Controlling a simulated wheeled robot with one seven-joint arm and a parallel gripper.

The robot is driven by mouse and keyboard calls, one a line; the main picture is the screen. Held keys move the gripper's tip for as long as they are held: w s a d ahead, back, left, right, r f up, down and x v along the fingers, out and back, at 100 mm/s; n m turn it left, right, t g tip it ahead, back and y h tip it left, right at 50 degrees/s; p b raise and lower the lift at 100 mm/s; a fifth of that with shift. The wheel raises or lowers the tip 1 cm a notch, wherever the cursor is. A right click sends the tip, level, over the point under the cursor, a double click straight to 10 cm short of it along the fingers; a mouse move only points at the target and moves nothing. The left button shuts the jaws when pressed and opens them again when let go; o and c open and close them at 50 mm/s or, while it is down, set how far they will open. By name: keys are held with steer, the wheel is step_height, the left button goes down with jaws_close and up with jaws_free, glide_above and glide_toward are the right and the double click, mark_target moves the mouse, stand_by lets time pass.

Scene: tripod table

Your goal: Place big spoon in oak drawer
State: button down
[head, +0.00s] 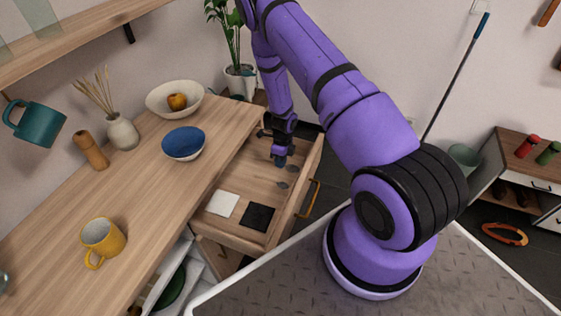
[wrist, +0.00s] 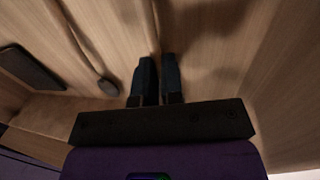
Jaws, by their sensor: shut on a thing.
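The oak drawer (head: 240,232) is pulled open below the wooden counter. My gripper (head: 281,158) reaches down into its far part. In the wrist view my gripper (wrist: 159,80) has its dark fingers close together on a thin, light wooden handle (wrist: 155,25), which I take to be the big spoon's; its other end is hidden. A similar light handle with a dark rounded end (wrist: 108,87) lies beside it on the drawer floor. Two small dark oval shapes (head: 283,184) show in the drawer near my gripper; I cannot tell which belongs to the held spoon.
A white square (head: 222,204) and a black square (head: 257,216) lie in the drawer's near part. The counter holds a blue bowl (head: 183,143), a white bowl with fruit (head: 160,98), a vase (head: 122,132) and a yellow mug (head: 102,240). The drawer's front has a handle (head: 311,199).

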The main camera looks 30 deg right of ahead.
steer(key=c, duration=1.2)
jaws_free()
steer(key=shift+f, duration=0.1)
steer(key=shift+c, duration=0.2)
steer(key=w+a+r+n+t+y, duration=0.15)
steer(key=r+n, duration=0.25)
steer(key=r, duration=1.1)
steer(key=a+r+n, duration=0.3)
steer(key=r, duration=1.3)
steer(key=s+a+r+n+t, duration=0.1)
steer(key=s+a+r+n, duration=0.2)
steer(key=r, duration=0.4)
steer(key=s+a+r+n, duration=0.1)
steer(key=s+r+n, duration=0.1)
steer(key=r+n, duration=0.35)
steer(key=s+a+r+n+t+h, duration=0.1)
steer(key=s+r+n+t, duration=0.1)
steer(key=s+r+n, duration=0.5)
steer(key=s+a+r+n+t+h, duration=0.1)
steer(key=s+r+n, duration=0.6)
steer(key=s, duration=1)
steer(key=shift+a+r+t+h, duration=0.25)
steer(key=shift+r+t+h, duration=0.3)
steer(key=shift+r, duration=1)
